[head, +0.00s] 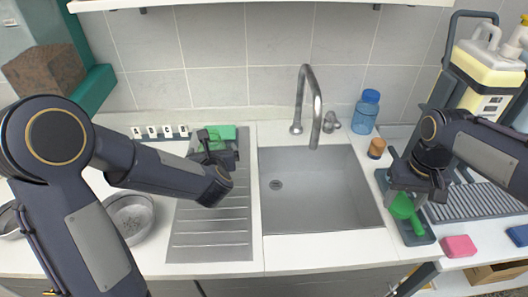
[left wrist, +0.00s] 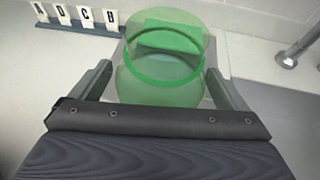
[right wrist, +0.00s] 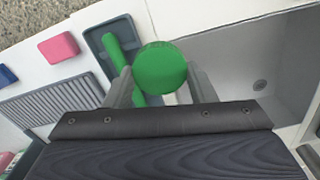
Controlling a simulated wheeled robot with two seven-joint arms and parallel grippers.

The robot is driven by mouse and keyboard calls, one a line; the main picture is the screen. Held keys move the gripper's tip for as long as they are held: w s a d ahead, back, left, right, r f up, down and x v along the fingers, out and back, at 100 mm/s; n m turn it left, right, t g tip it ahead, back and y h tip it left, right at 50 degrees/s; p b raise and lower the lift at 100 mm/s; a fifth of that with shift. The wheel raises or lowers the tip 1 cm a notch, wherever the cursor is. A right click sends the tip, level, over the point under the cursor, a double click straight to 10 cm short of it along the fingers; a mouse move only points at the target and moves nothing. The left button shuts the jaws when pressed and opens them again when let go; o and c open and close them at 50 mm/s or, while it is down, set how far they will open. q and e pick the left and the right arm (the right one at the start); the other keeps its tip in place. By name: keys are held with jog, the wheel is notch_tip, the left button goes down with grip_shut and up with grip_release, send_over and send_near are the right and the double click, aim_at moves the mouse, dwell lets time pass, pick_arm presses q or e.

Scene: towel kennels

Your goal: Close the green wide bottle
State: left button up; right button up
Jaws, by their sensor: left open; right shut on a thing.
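The green wide bottle (left wrist: 160,85) is see-through and stands upright between the spread fingers of my left gripper (left wrist: 162,92). No lid shows on its top. In the head view the bottle (head: 212,143) is at the back of the ribbed drainboard, partly hidden by my left gripper (head: 210,150). My left gripper is open around it; I cannot tell whether a finger touches it. My right gripper (right wrist: 162,85) is shut on a round green lid (right wrist: 160,68), held above the grey tray right of the sink. The lid (head: 402,205) also shows in the head view.
A green block (head: 227,131) is behind the bottle. The sink (head: 318,190) and faucet (head: 308,95) lie between my grippers. The grey tray (head: 420,238) holds a long green thing (right wrist: 120,55). A pink sponge (head: 459,246) lies nearby.

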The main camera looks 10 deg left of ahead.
aim_at(211, 146)
pick_arm(q)
jog(key=shift+c, duration=0.3)
jog(key=c, duration=1.1)
jog(key=shift+o, duration=0.2)
jog(key=shift+r, duration=0.15)
jog(key=shift+r, duration=0.3)
notch_tip(211, 146, up, 2)
jog(key=shift+r, duration=0.2)
jog(key=s+d+r, duration=0.9)
jog(key=s, duration=0.1)
jog(key=shift+s+d+r, duration=0.2)
jog(key=shift+d+r, duration=0.1)
jog(key=shift+r, duration=0.05)
